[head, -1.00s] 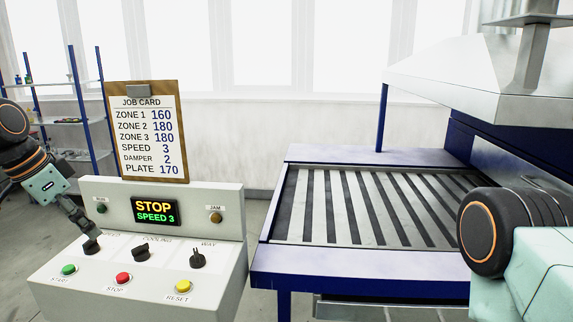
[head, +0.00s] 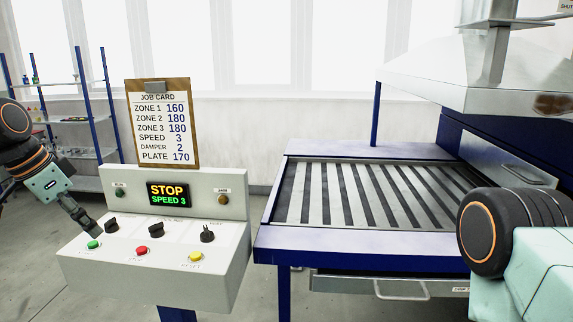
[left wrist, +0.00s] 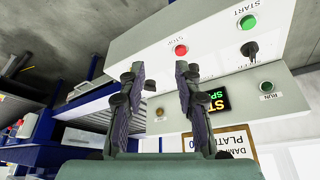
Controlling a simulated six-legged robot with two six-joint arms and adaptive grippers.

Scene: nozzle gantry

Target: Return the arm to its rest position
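My left gripper (head: 90,225) hangs at the left of the control panel (head: 105,268) in the head view, by its green start button (head: 93,244) and left black knob (head: 111,225). In the left wrist view the two fingers of this gripper (left wrist: 160,95) stand apart with nothing between them. The panel also shows there upside down, with its red stop button (left wrist: 181,50) and start button (left wrist: 249,22). The display (head: 168,194) reads STOP, SPEED 3. Part of my right arm is at the right edge of the head view; its gripper does not show.
A job card on a clipboard (head: 164,122) stands behind the panel. To the right is a blue-framed machine with a slatted bed (head: 365,195) under a white hood (head: 475,75). Shelves (head: 80,145) stand at the back left. Open floor lies between panel and shelves.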

